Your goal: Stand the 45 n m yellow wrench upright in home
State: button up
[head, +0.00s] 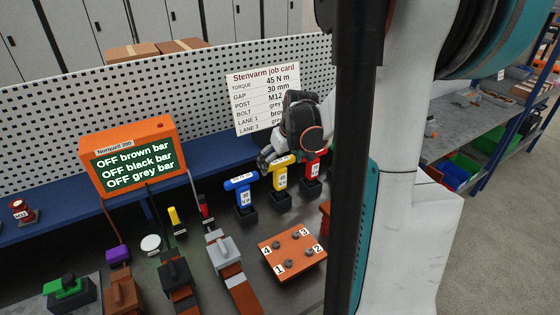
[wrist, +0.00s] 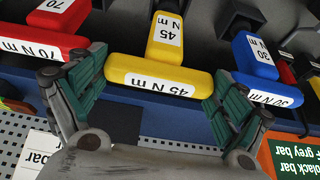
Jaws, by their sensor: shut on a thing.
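The yellow 45 N m wrench (head: 281,177) is upright, its T-shaped top uppermost, at a black square holder (head: 280,202) in the head view. Its lower end appears to be at the holder; how deep it sits is hidden. My gripper (head: 272,160) is over its top. In the wrist view the gripper's two green-padded fingers (wrist: 158,95) lie at the two ends of the yellow wrench's crossbar (wrist: 150,75), shut on it. The blue 30 wrench (head: 242,192) stands to the left and the red 70 N m wrench (head: 312,165) to the right.
The job card (head: 264,95) on the perforated panel reads torque 45 N m. An orange display box (head: 127,155) stands at left. An orange plate with numbered bolts (head: 292,252) lies in front. The red and blue wrenches are close to the fingers.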

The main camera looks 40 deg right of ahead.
jog(key=shift+f+b, duration=0.4)
jog(key=shift+f, duration=0.2)
dwell(0.3)
jog(key=o, duration=1.2)
jog(key=shift+o, duration=0.2)
jog(key=v, duration=0.7)
jog(key=shift+s+r, duration=0.1)
jog(key=shift+r, duration=0.1)
